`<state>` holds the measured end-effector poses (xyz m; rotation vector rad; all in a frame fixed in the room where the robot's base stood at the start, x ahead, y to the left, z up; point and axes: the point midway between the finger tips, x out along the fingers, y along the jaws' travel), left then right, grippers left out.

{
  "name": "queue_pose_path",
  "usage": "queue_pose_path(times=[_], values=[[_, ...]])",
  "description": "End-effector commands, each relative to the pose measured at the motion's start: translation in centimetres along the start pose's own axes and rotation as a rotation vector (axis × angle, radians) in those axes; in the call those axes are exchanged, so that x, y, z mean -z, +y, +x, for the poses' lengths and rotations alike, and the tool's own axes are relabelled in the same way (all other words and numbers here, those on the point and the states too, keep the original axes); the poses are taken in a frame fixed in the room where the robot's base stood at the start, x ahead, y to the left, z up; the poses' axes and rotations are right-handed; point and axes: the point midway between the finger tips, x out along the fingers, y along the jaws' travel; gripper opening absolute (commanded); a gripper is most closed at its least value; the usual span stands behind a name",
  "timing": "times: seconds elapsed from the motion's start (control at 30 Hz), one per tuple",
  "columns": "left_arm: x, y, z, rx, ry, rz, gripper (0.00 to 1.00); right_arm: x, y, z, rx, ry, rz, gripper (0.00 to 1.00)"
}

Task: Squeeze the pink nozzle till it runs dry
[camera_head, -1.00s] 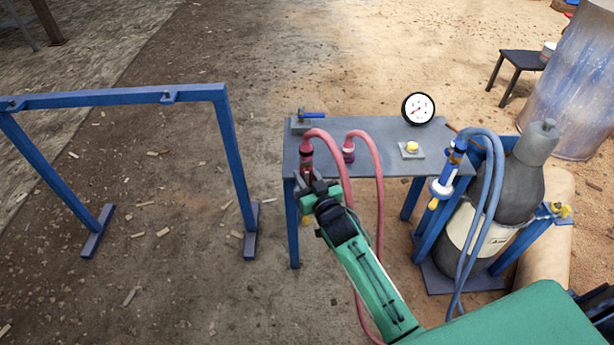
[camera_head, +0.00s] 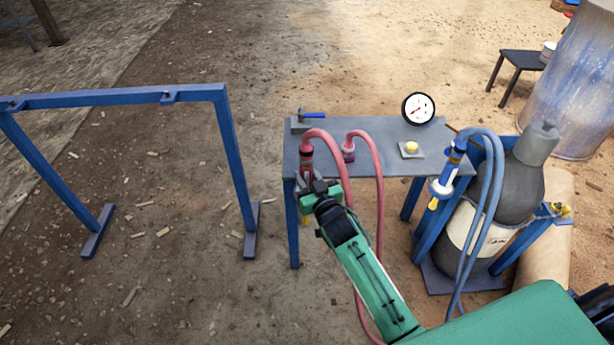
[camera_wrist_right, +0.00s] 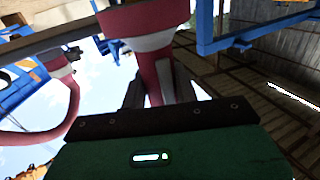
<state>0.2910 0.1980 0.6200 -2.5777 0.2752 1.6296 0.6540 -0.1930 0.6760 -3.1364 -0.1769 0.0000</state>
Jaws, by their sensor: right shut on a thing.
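The pink nozzle (camera_head: 306,160) hangs at the left front edge of the grey table, with a pink hose looping from its top. My right gripper (camera_head: 311,186) is at its lower part, just in front of the table edge. In the right wrist view the pink and white nozzle (camera_wrist_right: 146,20) runs down between the two dark fingers (camera_wrist_right: 160,92), which are shut on it. The nozzle's outlet is mostly hidden by my gripper in the head view. My left gripper is not in view.
The grey table (camera_head: 385,162) carries a round gauge (camera_head: 418,108), a yellow button (camera_head: 411,147) and a second pink hose fitting (camera_head: 348,152). A blue nozzle (camera_head: 446,180) and a grey gas cylinder (camera_head: 508,185) stand right. A blue frame (camera_head: 120,96) stands left; ground between is open.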

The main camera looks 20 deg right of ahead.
Motion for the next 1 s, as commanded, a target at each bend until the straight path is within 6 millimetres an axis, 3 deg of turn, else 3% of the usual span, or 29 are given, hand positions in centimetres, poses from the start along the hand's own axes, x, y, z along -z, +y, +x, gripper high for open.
queue_pose_path(times=[0.03, 0.07, 0.17, 0.2, 0.57, 0.73, 1.0], values=[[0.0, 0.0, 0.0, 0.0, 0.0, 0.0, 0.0, -0.1, 0.0, 0.0, 0.0, -0.002, 0.0, 0.01], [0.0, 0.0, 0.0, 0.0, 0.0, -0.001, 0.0, -0.1, 0.0, 0.0, 0.0, -0.002, 0.0, 0.34], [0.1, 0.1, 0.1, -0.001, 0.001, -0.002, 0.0, -0.1, 0.0, 0.0, 0.0, -0.001, 0.0, 0.54], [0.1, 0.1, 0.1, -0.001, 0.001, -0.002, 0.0, -0.1, 0.0, 0.0, 0.0, -0.001, 0.0, 0.55], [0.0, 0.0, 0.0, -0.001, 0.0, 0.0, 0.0, -0.1, 0.0, -0.5, 0.0, -0.002, 0.0, 0.55], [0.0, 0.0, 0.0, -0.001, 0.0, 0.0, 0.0, -0.1, 0.0, -2.7, 0.0, -0.002, 0.0, 0.55], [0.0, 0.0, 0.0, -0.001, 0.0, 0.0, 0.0, -0.1, 0.0, -7.7, 0.0, -0.003, 0.001, 0.55]])
